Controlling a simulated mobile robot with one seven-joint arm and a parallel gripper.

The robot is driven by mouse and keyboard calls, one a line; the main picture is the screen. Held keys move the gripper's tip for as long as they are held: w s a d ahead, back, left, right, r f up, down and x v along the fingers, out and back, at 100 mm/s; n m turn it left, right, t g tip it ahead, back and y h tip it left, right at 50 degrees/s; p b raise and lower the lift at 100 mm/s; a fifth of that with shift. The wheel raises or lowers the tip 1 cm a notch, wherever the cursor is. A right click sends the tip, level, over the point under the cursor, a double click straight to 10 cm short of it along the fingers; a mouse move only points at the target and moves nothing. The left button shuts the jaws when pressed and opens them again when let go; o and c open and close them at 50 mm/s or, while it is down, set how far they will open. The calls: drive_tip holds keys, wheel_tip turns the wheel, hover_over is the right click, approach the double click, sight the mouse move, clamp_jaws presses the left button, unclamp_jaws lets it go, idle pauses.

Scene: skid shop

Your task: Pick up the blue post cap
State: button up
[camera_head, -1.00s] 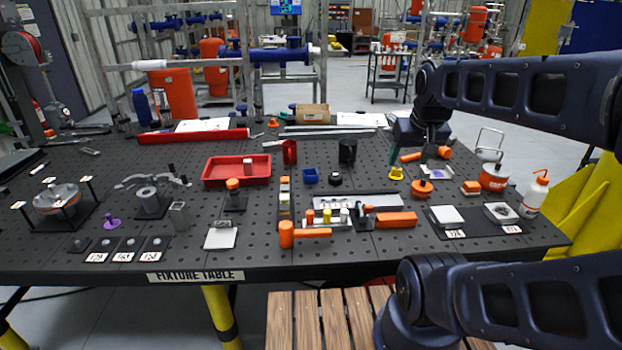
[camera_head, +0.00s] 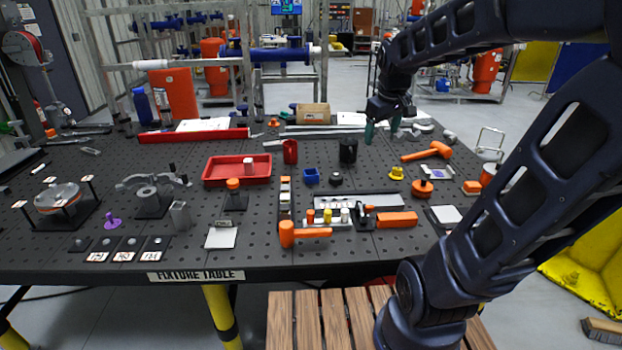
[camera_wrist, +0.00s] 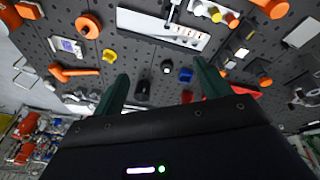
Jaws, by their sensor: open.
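The blue post cap (camera_head: 311,177) is a small blue block-like piece on the dark perforated table (camera_head: 130,185), near its middle. It also shows in the wrist view (camera_wrist: 186,75), between the finger lines and closer to the right finger. My gripper (camera_head: 382,130) is in the air over the far right part of the table, behind and to the right of the cap. Its two green fingers are apart, and in the wrist view (camera_wrist: 162,82) nothing is between them. The gripper is well apart from the cap.
A black cup (camera_head: 348,150) and a red cup (camera_head: 290,151) stand behind the cap. A small black knob (camera_head: 335,179) sits just right of it. A red tray (camera_head: 222,182) lies to the left.

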drive_tip(key=w+a+f+n, duration=0.2)
drive_tip(key=w+a+n, duration=0.2)
drive_tip(key=w, duration=0.5)
drive_tip(key=n+g, duration=0.3)
drive_tip(key=n, duration=0.7)
hover_over(311, 171)
drive_tip(key=s, duration=0.3)
wheel_tip(311, 171, down, 23)
drive_tip(key=shift+s, duration=0.1)
drive_tip(key=shift+w+a+f, duration=0.1)
drive_tip(key=shift+w+f, duration=0.1)
drive_tip(key=shift+f, duration=1.05)
drive_tip(key=shift+w+f, duration=0.15)
drive_tip(key=shift+f, duration=1.05)
drive_tip(key=c, duration=1.1)
drive_tip(key=shift+o, duration=0.2)
drive_tip(key=shift+r, duration=0.1)
